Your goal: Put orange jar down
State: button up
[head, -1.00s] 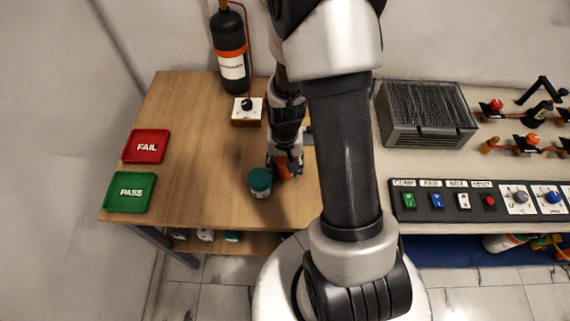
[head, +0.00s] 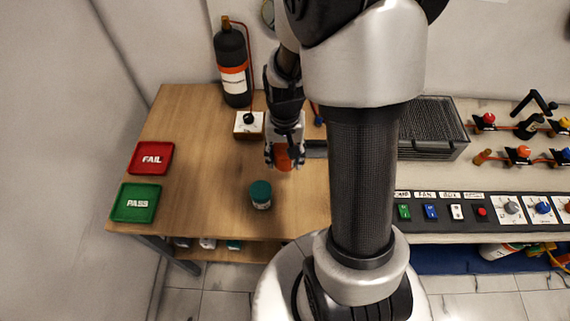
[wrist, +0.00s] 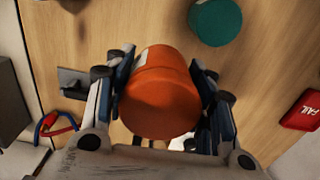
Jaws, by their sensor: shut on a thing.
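The orange jar (wrist: 160,95) is between the two fingers of my gripper (wrist: 162,100) in the wrist view, with a finger against each side. In the head view the orange jar (head: 284,158) shows partly behind the fingers of my gripper (head: 285,160), over the wooden table (head: 215,200). The gap between the jar's base and the table is hard to judge. The teal-lidded jar (head: 261,194) stands on the table, nearer the front and slightly left of my gripper, apart from it.
A red FAIL tray (head: 151,158) and a green PASS tray (head: 136,202) lie at the table's left. A small white-topped box with a black knob (head: 249,124) and a black cylinder (head: 232,62) stand behind. The table's left middle is clear.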

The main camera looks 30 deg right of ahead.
aim_at(285, 146)
notch_tip(285, 146, up, 7)
jog(key=shift+r+p, duration=0.1)
jog(key=shift+p, duration=0.75)
jog(key=shift+w+a+r, duration=0.1)
jog(key=shift+w+a, duration=0.1)
jog(key=w+a+f+n, duration=0.2)
jog(key=w+a+n, duration=0.1)
jog(key=a, duration=0.2)
jog(key=w+a+f+n+b, duration=0.1)
jog(key=w+a+f+n, duration=0.1)
jog(key=a, duration=0.3)
jog(key=shift+w+a+f+n, duration=0.15)
jog(key=shift+w+f+n, duration=0.2)
jog(key=shift+n, duration=0.55)
jog(key=shift+r, duration=0.1)
